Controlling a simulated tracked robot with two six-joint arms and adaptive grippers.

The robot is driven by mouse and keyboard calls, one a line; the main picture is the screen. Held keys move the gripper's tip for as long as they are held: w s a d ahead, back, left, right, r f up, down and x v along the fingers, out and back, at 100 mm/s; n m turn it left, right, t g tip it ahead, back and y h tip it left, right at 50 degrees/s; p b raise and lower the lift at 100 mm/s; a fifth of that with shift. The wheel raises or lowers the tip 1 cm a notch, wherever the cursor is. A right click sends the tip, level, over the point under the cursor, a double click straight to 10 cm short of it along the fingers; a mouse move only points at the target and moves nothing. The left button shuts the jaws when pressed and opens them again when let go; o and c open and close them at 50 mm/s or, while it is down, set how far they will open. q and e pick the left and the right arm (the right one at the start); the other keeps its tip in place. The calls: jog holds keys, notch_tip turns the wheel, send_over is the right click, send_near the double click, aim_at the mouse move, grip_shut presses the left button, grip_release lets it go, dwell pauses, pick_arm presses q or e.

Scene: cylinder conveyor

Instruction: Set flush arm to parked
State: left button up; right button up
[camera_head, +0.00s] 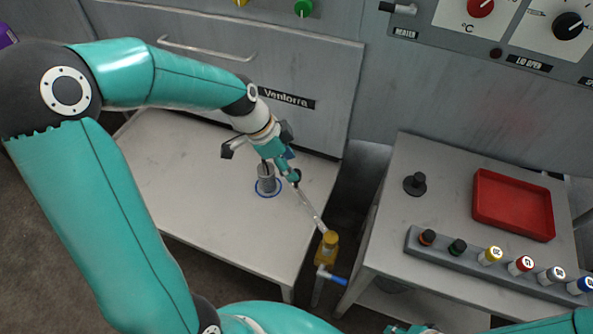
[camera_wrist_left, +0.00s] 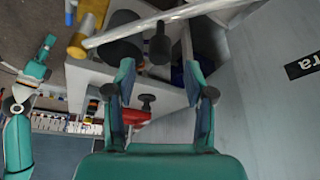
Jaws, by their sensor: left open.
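The flush arm (camera_head: 311,209) is a thin pale rod that slants up and left from a yellow fitting (camera_head: 328,245) on a post between the two tables. In the left wrist view the rod (camera_wrist_left: 200,10) crosses the top, and a black knob (camera_wrist_left: 160,46) hangs below it. My left gripper (camera_head: 291,170) is over the left table at the rod's far end. Its two fingers (camera_wrist_left: 160,82) are apart, with the knob beyond their tips and no visible hold on it. My right arm shows at the left of the left wrist view; its small gripper (camera_wrist_left: 42,58) is unclear.
A grey cylinder (camera_head: 267,183) stands in a blue ring on the left table (camera_head: 190,165), just below my left gripper. A blue handle (camera_head: 337,279) sits under the yellow fitting. The right table holds a red tray (camera_head: 513,235), a black knobbed piece (camera_head: 415,184) and a rack (camera_head: 465,262) of capped vials.

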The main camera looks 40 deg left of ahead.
pick_arm(q)
jog(key=shift+x, duration=2.25)
grip_shut()
